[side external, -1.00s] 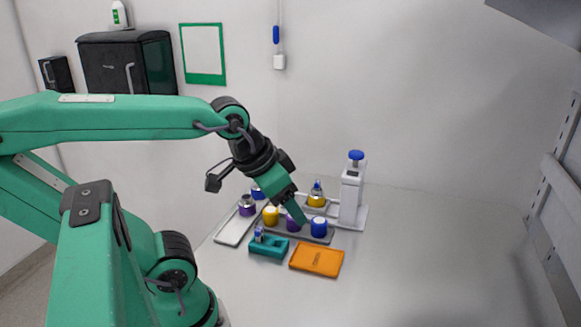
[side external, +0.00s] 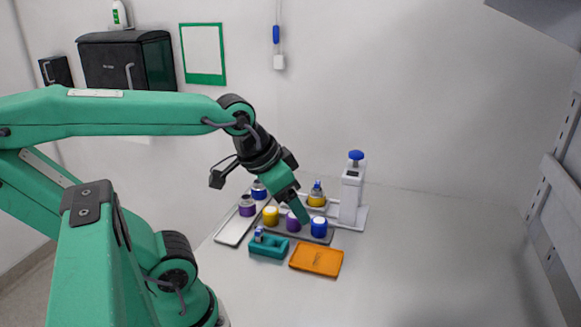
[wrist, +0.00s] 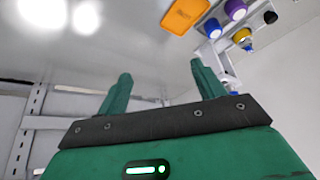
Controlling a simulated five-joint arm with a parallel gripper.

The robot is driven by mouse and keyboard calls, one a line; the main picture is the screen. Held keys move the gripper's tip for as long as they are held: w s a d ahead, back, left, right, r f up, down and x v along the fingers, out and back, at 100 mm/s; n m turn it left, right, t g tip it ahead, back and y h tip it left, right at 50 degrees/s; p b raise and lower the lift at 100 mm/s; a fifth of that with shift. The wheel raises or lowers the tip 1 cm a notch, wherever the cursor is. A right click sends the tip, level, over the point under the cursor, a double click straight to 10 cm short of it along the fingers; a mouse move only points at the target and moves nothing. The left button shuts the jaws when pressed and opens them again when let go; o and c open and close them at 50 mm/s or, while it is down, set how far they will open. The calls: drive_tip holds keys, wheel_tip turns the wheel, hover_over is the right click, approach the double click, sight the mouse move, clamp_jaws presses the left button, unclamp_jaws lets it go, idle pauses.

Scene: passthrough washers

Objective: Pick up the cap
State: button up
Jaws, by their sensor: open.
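Three cap-like cylinders stand in a row on a grey tray (side external: 267,233) in the side view: yellow (side external: 271,216), purple (side external: 293,223) and blue (side external: 319,227). I cannot tell which one is the task's cap. My gripper (side external: 304,221) points down over the row, its tips overlapping the purple one and the gap beside the blue one. I cannot tell whether it touches either. In the wrist view my gripper (wrist: 161,82) has its two fingers wide apart with nothing between them. The blue (wrist: 212,29) and purple (wrist: 236,10) cylinders show at that view's upper right.
An orange tray (side external: 316,260) and a teal holder (side external: 268,247) lie in front. A pale tray (side external: 232,230) with a purple-based item (side external: 247,206) is at left. A white press-like stand with a blue knob (side external: 356,155) rises behind. The table at right is clear.

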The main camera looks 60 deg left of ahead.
drive_tip(key=w+a+f+g, duration=0.1)
drive_tip(key=w+a+g, duration=0.1)
drive_tip(key=w+a, duration=0.3)
drive_tip(key=g, duration=0.3)
hover_over(270, 210)
wheel_tip(270, 210, down, 13)
drive_tip(key=shift+w+d+f, duration=0.15)
drive_tip(key=shift+f, duration=0.05)
drive_tip(key=shift+a+f, duration=0.35)
drive_tip(key=shift+f, duration=1.3)
drive_tip(key=shift+f, duration=0.1)
drive_tip(key=shift+d+f, duration=0.1)
drive_tip(key=shift+f, duration=2.4)
